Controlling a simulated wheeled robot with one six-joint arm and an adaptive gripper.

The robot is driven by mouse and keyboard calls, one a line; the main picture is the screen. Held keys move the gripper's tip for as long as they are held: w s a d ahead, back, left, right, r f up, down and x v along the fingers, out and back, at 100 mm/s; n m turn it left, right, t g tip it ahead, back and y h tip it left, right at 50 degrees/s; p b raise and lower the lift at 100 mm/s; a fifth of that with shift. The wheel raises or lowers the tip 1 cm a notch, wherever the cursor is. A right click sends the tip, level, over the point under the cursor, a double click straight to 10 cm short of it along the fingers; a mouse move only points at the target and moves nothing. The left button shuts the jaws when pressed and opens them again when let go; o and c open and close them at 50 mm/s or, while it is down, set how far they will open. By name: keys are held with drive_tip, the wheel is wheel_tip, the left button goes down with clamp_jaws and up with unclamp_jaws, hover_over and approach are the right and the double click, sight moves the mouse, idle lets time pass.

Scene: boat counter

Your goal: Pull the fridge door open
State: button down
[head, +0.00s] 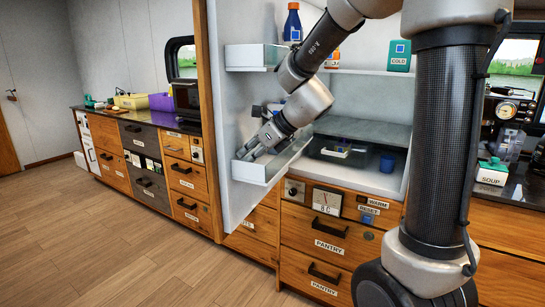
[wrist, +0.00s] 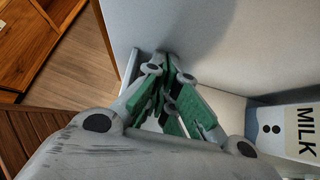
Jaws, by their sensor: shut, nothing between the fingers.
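The fridge door (head: 237,105) stands open, swung out to the left with its white inner face and wooden edge showing. Its white inner face also fills much of the wrist view (wrist: 190,25). My gripper (head: 248,150) is on the inner side of the door, by the lower white door bin (head: 262,172). In the wrist view its green-padded fingers (wrist: 166,72) are drawn together, empty, close to the door face. Whether the fingertips touch the door is unclear. The fridge handle is not visible. The fridge interior (head: 355,128) is exposed behind my arm.
A milk carton (wrist: 297,132) is near the gripper on the right in the wrist view. A blue bottle (head: 292,23) stands in the upper door bin (head: 250,57). A blue cup (head: 387,162) stands inside the fridge. Wooden floor (head: 120,245) is free at left.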

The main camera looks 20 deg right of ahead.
sight(219, 151)
drive_tip(key=w+a, duration=0.7)
drive_tip(key=a, duration=0.1)
drive_tip(key=shift+w+a, duration=0.35)
